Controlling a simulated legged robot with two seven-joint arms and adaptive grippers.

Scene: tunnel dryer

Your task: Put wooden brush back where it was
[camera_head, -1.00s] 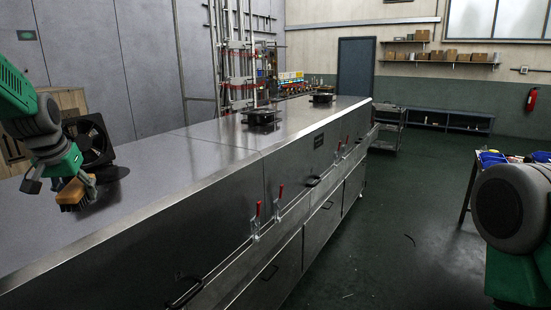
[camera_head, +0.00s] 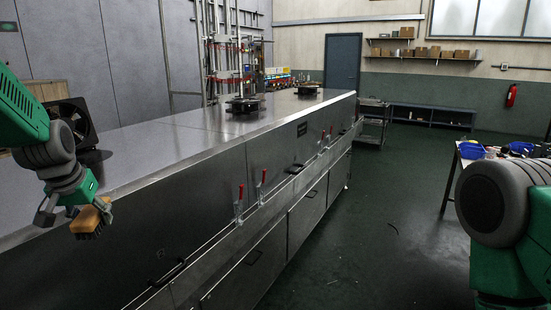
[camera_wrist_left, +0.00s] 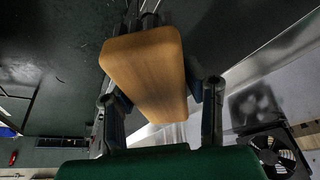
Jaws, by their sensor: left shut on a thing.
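The wooden brush (camera_head: 89,219) has a light brown wooden back and dark bristles pointing down. My left gripper (camera_head: 76,211) is shut on it and holds it in the air, in front of the steel dryer's near side at the left of the head view. In the left wrist view the brush's wooden back (camera_wrist_left: 150,70) fills the middle, between the two fingers of my left gripper (camera_wrist_left: 160,105). My right arm shows at the right edge of the head view, but its gripper is out of view.
The long steel dryer (camera_head: 190,150) runs away from me, with red-handled clamps (camera_head: 240,200) on its side. A black fan (camera_head: 70,122) stands on its top; the wrist view shows it too (camera_wrist_left: 272,152). A table with blue bins (camera_head: 470,150) is at right.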

